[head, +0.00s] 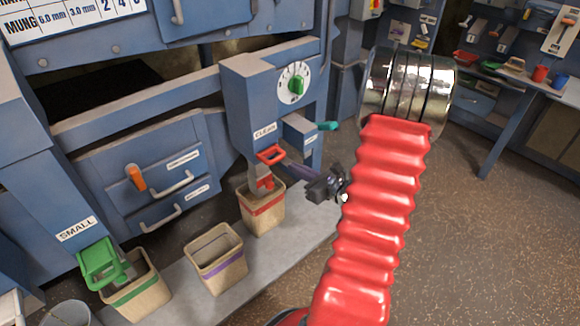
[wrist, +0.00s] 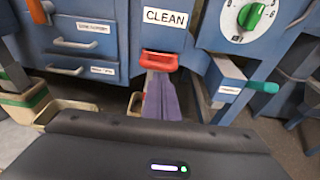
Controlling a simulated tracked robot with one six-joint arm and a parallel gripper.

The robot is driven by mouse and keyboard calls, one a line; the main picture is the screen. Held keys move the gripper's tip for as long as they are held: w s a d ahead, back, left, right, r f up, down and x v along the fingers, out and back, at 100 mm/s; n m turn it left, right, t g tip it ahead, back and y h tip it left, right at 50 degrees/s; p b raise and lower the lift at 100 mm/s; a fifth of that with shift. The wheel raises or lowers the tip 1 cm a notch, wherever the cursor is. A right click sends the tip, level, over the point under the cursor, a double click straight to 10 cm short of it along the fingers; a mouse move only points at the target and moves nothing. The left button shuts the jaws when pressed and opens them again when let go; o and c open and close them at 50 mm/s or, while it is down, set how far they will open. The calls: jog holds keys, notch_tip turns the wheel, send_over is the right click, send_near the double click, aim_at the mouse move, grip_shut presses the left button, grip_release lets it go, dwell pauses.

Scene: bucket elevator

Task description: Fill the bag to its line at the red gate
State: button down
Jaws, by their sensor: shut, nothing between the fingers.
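The red gate (head: 271,155) is a red handle under the CLEAN label; it also shows in the wrist view (wrist: 161,61). A tan bag with a red band (head: 262,212) stands below it, with a red piece at its mouth. I cannot make out the bag's contents or its fill level. My gripper (head: 292,168) is beside the gate, to its right in the head view, above the bag's right side. Its purple fingers (wrist: 160,88) are shut and empty, their tips just below the red handle in the wrist view. I cannot tell whether they touch it.
A purple-banded bag (head: 217,262) and a green-banded bag (head: 140,287) stand on the ledge to the left. A green gate (head: 98,262) is under the SMALL label. A green-knobbed dial (head: 295,84) and a teal handle (head: 327,126) are near my gripper. Floor to the right is clear.

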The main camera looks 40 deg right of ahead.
jog(key=v, duration=0.8)
jog(key=shift+s, duration=0.3)
jog(key=shift+a, duration=0.1)
dwell(0.5)
